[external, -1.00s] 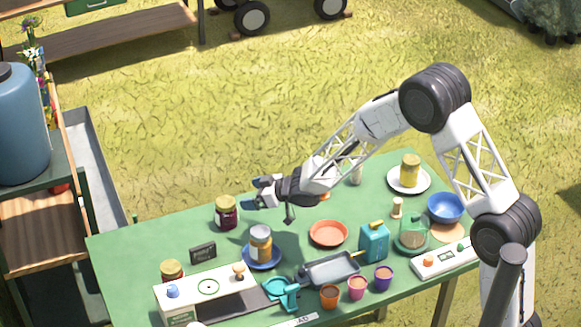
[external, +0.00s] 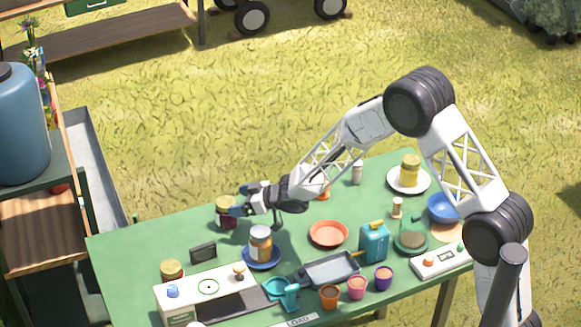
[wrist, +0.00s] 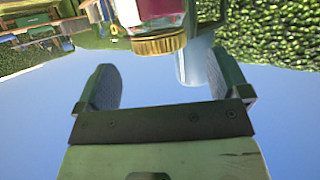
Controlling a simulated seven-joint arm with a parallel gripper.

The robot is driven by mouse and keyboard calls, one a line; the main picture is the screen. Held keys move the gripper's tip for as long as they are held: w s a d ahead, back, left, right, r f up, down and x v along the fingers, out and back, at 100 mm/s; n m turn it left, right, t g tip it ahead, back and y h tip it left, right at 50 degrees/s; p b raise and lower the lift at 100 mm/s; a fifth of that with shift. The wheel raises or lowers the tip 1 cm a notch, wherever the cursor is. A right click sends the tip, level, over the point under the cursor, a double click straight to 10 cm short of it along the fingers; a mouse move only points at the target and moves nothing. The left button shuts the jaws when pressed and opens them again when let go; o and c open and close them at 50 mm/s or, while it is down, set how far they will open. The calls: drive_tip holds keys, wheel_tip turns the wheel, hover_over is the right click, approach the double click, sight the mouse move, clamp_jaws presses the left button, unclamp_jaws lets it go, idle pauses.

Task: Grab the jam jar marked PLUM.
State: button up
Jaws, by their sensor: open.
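A dark red jam jar with a gold lid (external: 226,218) stands at the back left of the green table. Its label cannot be read. My gripper (external: 240,200) is open right at this jar, with its fingers pointing left towards it. In the wrist view, the jar's gold lid (wrist: 158,44) shows ahead of and between the two spread fingers (wrist: 160,78). I cannot tell whether a finger touches it. Other jars are one on a blue plate (external: 261,240), one at the left (external: 172,268) and a yellow one on a white plate (external: 410,172); their markings are unreadable.
A small dark sign (external: 203,252) stands in front of the dark red jar. A white panel box (external: 205,290), an orange dish (external: 329,234), a grey tray (external: 331,269), a teal can (external: 374,243) and several small cups fill the front. The table's left back corner is clear.

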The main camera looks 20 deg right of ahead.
sight(229, 202)
drive_tip(key=shift+w+a+f, duration=0.15)
drive_tip(key=shift+a, duration=0.05)
idle(0.3)
drive_tip(key=shift+x, duration=2.55)
drive_tip(key=c, duration=1.4)
drive_tip(key=shift+r, duration=5)
